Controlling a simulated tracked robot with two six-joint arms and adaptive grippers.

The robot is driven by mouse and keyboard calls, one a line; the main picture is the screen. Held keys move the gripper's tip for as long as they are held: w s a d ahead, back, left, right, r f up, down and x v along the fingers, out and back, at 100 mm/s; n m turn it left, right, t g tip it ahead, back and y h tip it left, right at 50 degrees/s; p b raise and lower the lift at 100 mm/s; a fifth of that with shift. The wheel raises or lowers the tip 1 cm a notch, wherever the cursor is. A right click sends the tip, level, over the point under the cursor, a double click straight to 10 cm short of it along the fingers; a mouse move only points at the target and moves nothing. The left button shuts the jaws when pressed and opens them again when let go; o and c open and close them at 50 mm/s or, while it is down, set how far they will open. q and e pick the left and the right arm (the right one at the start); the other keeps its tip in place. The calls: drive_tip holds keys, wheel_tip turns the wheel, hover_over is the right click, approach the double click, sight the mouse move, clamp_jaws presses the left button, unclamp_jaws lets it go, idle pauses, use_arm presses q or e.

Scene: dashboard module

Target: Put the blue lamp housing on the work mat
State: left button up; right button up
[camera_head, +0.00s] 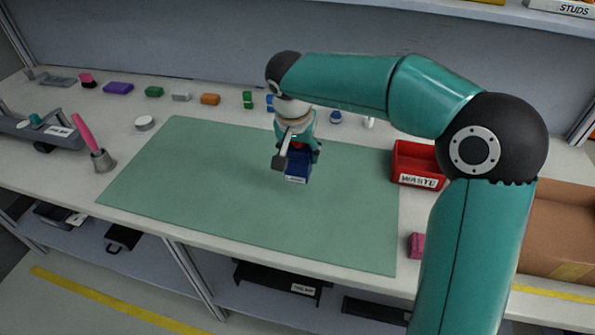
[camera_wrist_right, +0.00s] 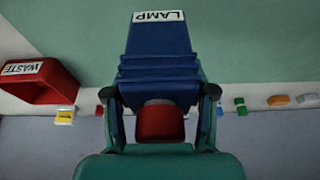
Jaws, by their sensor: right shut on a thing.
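The blue lamp housing (camera_head: 297,168) is held in my right gripper (camera_head: 299,152), over the middle of the green work mat (camera_head: 200,185). In the right wrist view the housing (camera_wrist_right: 158,55) carries a white LAMP label at its far end and has a red part (camera_wrist_right: 160,122) at its near end. The fingers of my right gripper (camera_wrist_right: 160,100) are closed on both sides of it. I cannot tell whether the housing touches the mat or hangs just above it. My left gripper is not in view.
A red WASTE bin (camera_head: 418,166) stands right of the mat. A pink block (camera_head: 416,246) lies at the mat's right edge. Several small coloured blocks line the back of the bench. The mat around the housing is clear.

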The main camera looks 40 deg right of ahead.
sight(296, 150)
drive_tip(key=shift+f, duration=2.7)
drive_tip(key=shift+f, duration=0.1)
drive_tip(key=o, duration=1.3)
drive_tip(key=shift+c, duration=0.2)
drive_tip(key=v, duration=1.2)
